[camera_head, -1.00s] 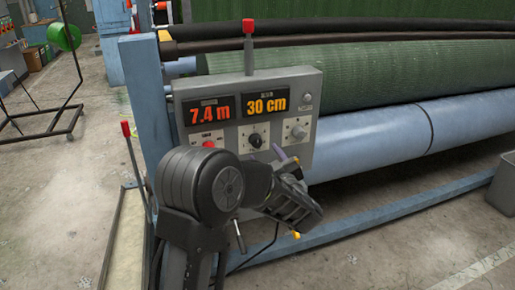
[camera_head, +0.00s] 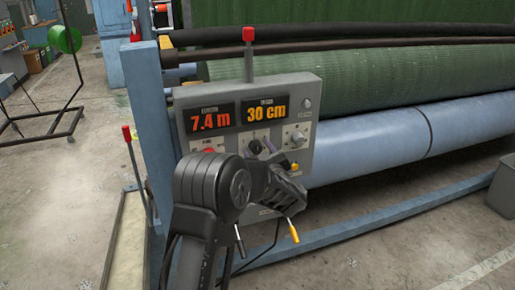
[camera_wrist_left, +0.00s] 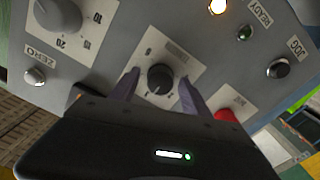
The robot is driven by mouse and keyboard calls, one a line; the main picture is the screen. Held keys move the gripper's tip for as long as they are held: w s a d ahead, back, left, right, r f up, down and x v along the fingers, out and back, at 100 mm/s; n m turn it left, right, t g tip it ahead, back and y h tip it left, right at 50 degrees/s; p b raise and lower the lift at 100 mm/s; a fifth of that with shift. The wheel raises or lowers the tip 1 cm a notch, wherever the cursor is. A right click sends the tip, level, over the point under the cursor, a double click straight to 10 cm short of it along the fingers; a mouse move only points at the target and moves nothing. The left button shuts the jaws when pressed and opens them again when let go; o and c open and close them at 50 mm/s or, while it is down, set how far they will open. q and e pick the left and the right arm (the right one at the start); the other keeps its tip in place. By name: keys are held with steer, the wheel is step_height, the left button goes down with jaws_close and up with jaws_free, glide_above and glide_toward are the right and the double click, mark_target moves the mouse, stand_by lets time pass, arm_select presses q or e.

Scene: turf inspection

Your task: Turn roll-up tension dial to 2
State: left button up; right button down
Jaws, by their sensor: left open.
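A grey control panel (camera_head: 312,92) carries several controls. In the left wrist view, a black round dial (camera_wrist_left: 160,78) on a pale plate sits between the two fingers of my left gripper (camera_wrist_left: 158,88). The fingers are apart, one on each side of the dial, and gaps show between them and the knob. The plate's label and marks are too blurred to read, so I cannot confirm its name or setting. In the head view my left gripper (camera_head: 262,147) is at the panel's middle and partly hides this dial. My right gripper is not in view.
A grey knob (camera_wrist_left: 58,14) marked 10 and 20, a red button (camera_wrist_left: 226,115) and the READY and JOG controls surround the dial. Displays read 7.4 m (camera_head: 209,120) and 30 cm (camera_head: 265,109). A green turf roll (camera_head: 400,75) lies behind.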

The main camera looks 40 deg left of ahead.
arm_select(q)
jaws_close()
stand_by(0.7)
